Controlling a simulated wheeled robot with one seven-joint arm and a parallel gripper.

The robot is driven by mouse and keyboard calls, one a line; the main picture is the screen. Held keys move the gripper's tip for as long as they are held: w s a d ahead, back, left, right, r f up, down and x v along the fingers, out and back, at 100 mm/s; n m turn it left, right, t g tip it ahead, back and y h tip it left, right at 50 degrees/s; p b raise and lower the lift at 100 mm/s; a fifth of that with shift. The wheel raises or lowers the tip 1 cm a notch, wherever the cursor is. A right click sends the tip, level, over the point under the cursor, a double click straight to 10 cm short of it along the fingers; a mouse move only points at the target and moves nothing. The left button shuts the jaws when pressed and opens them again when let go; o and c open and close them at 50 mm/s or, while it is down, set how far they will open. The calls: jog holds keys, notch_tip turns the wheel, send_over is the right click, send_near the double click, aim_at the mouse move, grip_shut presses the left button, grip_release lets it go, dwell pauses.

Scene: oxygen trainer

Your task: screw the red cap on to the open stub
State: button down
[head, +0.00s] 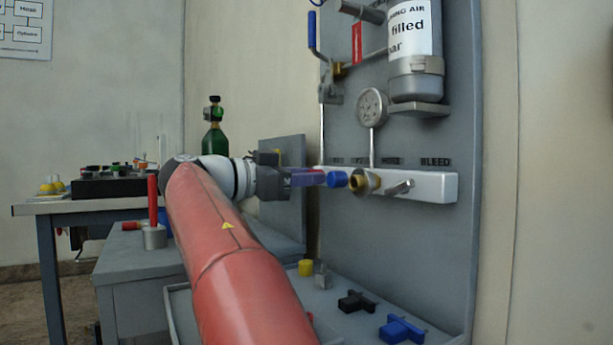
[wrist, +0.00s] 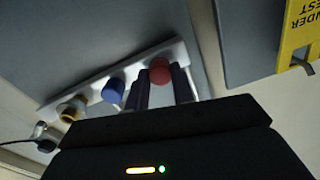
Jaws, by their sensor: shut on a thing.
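My gripper (wrist: 164,85) is shut on the red cap (wrist: 160,69), which sits between its two fingertips in the wrist view. The cap lies at the end of the white manifold block (wrist: 60,95); I cannot tell whether it touches a stub there, as anything behind the cap is hidden. In the head view my gripper (head: 312,178) reaches the panel from the left, and its fingers hide the red cap. A blue cap (head: 336,179) is close beside the fingertips; it also shows in the wrist view (wrist: 113,91). A brass fitting (head: 366,182) is beyond the blue cap.
A metal lever (head: 400,188) sticks out near the BLEED label. A gauge (head: 372,106) and cylinder (head: 415,80) are above the manifold. Below, a tray holds a yellow cap (head: 305,267), a black knob (head: 356,302) and a blue knob (head: 401,329). A green bottle (head: 215,140) stands behind my arm.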

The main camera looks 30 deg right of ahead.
jog(key=shift+s+d+m+g, duration=0.15)
jog(key=shift+m+g, duration=0.05)
jog(key=shift+m, duration=0.3)
jog(key=shift+s+d+m+g, duration=0.1)
jog(key=shift+s+m+g, duration=0.1)
jog(key=shift+m, duration=0.3)
jog(key=shift+m, duration=0.6)
jog(key=c, duration=1.2)
grip_release()
jog(key=shift+a, duration=0.1)
jog(key=shift+w, duration=0.1)
jog(key=shift+w+a, duration=0.1)
jog(key=a+n, duration=0.1)
jog(key=n, duration=0.1)
jog(key=a+n+p, duration=0.1)
jog(key=a, duration=0.1)
jog(key=shift+w+f+n, duration=0.15)
jog(key=shift+w+n, duration=0.2)
jog(key=shift+n, duration=0.05)
